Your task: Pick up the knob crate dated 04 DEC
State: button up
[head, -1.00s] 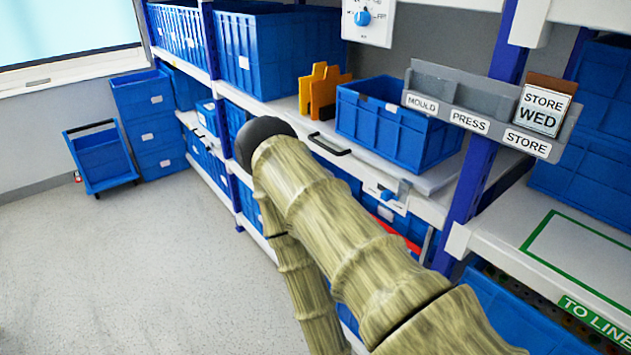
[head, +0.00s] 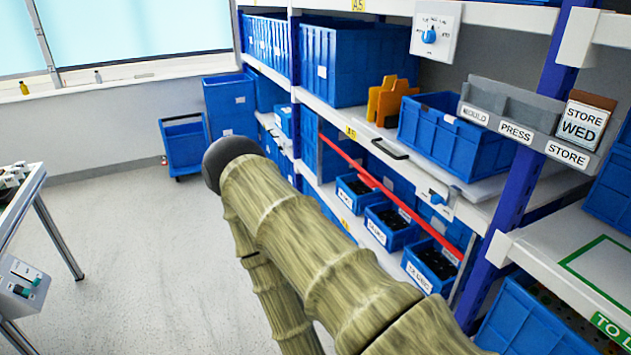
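Three small open blue crates with dark contents stand in a row on the lower shelf: a far crate (head: 357,192), a middle crate (head: 391,226) and a near crate (head: 431,266). Each has a white date label on its front. The print is too small and blurred to tell surely which one reads 04 DEC. My arm, with its bamboo-like covering, crosses the middle of the head view to the left of these crates. My gripper is not in view.
A slanting red bar (head: 385,190) crosses the shelf opening above the crates. A rotary switch (head: 429,36) is on a white panel above. A blue bin (head: 455,140) sits on the shelf over the crates. A table (head: 30,195) stands left. The floor between is clear.

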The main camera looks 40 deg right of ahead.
aim_at(388, 223)
jog(key=u, duration=0.3)
jog(key=i, duration=0.85)
jog(key=z, duration=1.6)
jog(key=k, duration=1)
jog(key=u, duration=0.95)
jog(key=i, duration=1.2)
jog(key=z, duration=1.65)
jog(key=i, duration=0.5)
jog(key=z, duration=0.45)
